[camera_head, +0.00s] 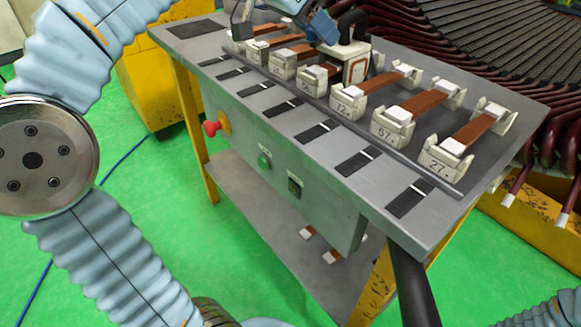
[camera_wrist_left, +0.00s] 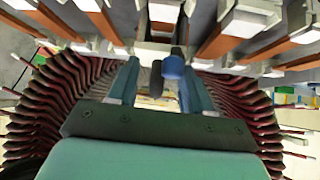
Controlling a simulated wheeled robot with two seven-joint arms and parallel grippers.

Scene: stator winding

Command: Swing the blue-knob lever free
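The blue knob (camera_wrist_left: 173,67) shows in the left wrist view between the tips of my left gripper (camera_wrist_left: 158,88), nearer the right finger. A dark rod-like part (camera_wrist_left: 156,80) is beside it, also between the fingers. The fingers stand apart, and I cannot tell whether either touches the knob. In the head view my left gripper (camera_head: 318,24) is over the back of the bench, beside a black curved part (camera_head: 350,22) on a white block (camera_head: 357,62). The knob is not clearly visible there. My right gripper is not in view.
The grey bench (camera_head: 330,165) carries a row of numbered white holders with copper strips, such as the one marked 27 (camera_head: 440,168). A large coil winding (camera_head: 480,45) stands close behind. A red button (camera_head: 211,129) is on the bench front. Green floor is open at left.

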